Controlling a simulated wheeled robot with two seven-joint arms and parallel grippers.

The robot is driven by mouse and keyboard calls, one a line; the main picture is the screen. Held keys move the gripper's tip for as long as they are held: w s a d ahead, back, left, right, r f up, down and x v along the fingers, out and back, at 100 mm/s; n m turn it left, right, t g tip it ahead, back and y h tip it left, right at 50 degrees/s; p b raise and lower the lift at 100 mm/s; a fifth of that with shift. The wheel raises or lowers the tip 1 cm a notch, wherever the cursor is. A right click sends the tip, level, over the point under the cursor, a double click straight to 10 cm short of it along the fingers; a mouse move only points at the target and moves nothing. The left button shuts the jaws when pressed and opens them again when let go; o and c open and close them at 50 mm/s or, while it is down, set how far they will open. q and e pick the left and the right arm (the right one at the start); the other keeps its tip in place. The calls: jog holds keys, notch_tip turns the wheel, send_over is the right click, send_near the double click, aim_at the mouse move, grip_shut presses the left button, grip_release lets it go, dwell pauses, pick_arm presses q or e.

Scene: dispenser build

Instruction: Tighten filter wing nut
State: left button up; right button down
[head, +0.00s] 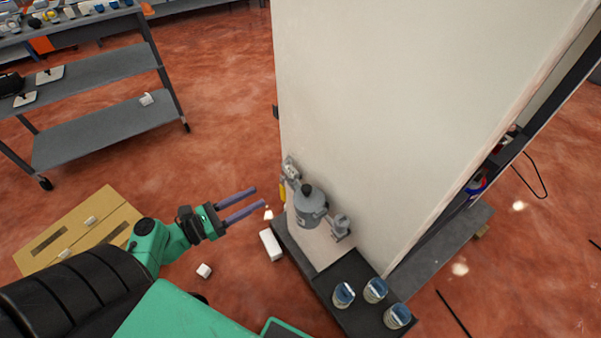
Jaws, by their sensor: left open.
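A grey filter housing (311,205) with a dark top knob sits low against the pale panel of the dispenser (400,100). Pipe fittings join it on both sides, and a yellow part (283,190) shows at its left. I cannot make out the wing nut clearly at this size. My left gripper (261,199) is open and empty, its two purple-grey fingers pointing right toward the housing, with a gap between them and it. My right gripper is not in view.
Several jars (375,290) stand on the dark base ledge (345,268) below the housing. A grey shelf cart (95,130) is at the upper left.

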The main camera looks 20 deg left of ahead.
aim_at(293, 177)
pick_arm(q)
jog(key=x, duration=1.2)
jog(key=shift+w+d+p, duration=0.2)
jog(key=shift+w+p, duration=0.1)
jog(key=shift+p, duration=0.05)
jog(key=shift+f, duration=0.1)
jog(key=shift+c, duration=0.4)
grip_shut()
